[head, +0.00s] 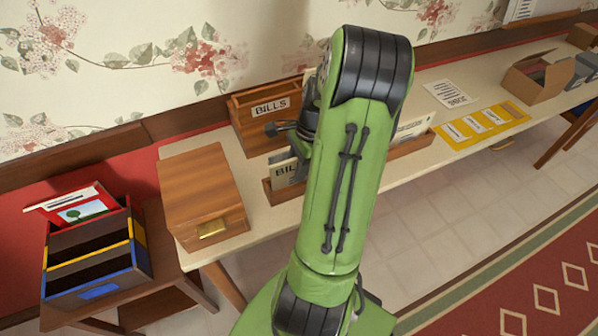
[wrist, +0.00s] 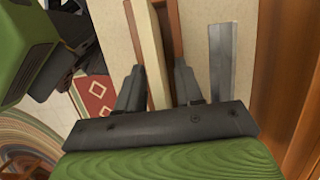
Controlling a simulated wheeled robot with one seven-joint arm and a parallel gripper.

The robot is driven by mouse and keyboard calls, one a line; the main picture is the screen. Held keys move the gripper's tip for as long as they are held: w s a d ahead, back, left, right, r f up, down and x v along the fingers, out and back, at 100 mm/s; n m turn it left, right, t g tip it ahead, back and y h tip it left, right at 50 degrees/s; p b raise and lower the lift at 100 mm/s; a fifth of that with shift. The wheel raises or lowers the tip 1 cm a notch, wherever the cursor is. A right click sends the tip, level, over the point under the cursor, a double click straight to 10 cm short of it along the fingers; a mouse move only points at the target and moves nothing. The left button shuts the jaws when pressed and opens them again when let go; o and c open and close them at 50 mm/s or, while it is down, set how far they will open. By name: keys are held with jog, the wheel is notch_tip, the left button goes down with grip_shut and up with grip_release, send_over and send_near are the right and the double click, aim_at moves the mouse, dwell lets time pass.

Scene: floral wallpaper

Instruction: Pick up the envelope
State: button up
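White paper pieces that look like envelopes (head: 412,128) stand in a low wooden tray (head: 408,149), to the right of my green arm. My arm hides the tray's middle. In the wrist view, my gripper (wrist: 158,76) is open, with one finger on each side of a cream upright strip (wrist: 148,45) and a brown wooden edge (wrist: 177,40). The strip may be an envelope seen edge-on; I cannot tell. I see no clear grip on it. In the head view the gripper is mostly hidden behind my arm.
A closed wooden box (head: 202,193) is at the table's left end. A yellow mat (head: 482,127) and an open cardboard box (head: 538,78) lie to the right. A sorter (head: 97,262) stands on a lower table.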

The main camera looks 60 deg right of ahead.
grip_shut()
